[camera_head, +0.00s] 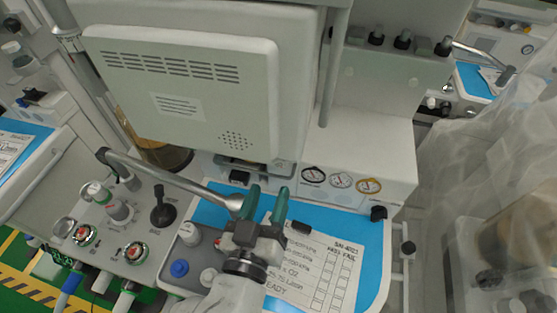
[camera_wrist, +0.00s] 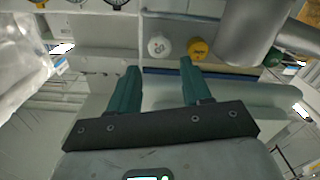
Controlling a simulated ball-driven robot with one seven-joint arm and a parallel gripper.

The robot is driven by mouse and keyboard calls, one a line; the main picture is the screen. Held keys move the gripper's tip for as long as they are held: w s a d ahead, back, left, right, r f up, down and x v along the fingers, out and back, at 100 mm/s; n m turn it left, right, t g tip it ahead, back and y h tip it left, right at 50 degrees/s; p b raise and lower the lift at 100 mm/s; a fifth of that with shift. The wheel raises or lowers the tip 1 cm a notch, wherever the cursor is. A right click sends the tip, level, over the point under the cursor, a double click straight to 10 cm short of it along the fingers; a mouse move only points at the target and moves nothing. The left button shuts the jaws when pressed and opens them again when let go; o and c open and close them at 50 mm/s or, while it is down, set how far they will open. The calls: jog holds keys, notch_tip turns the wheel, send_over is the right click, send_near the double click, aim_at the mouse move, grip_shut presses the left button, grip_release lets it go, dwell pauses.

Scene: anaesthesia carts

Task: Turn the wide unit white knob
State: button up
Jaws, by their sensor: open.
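My gripper (camera_head: 265,204) is open and empty, its two green fingers pointing away over the blue-topped work surface of the near unit. In the wrist view my gripper (camera_wrist: 158,76) also shows open. A round white knob (camera_wrist: 159,46) is just past the gap between the fingertips, apart from them, with a yellow knob (camera_wrist: 198,48) to its right. In the head view, a white knob (camera_head: 189,233), a blue knob (camera_head: 179,268) and another white knob (camera_head: 208,276) sit left of my gripper. I cannot tell which of these is the knob in the wrist view.
A metal bar (camera_head: 170,178) with a rounded end reaches close to my gripper's left finger. A large grey monitor (camera_head: 190,90) hangs above. Gauges (camera_head: 340,180) line the panel behind. A checklist sheet (camera_head: 325,270) lies on the blue surface. Translucent sheeting (camera_head: 490,150) hangs at right.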

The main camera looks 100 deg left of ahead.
aim_at(278, 164)
jog(key=a, duration=0.5)
jog(key=a+p, duration=0.1)
jog(key=a, duration=0.2)
jog(key=shift+w+a, duration=0.2)
jog(key=shift+w, duration=0.15)
jog(key=shift+c, duration=0.2)
jog(key=c, duration=0.7)
jog(key=shift+n+p, duration=0.3)
jog(key=shift+n, duration=1.1)
jog(key=shift+c, duration=0.2)
jog(key=shift+r, duration=0.1)
jog(key=o, duration=0.8)
jog(key=d, duration=0.7)
jog(key=s+d+b, duration=0.1)
jog(key=d, duration=0.2)
jog(key=shift+d, duration=0.4)
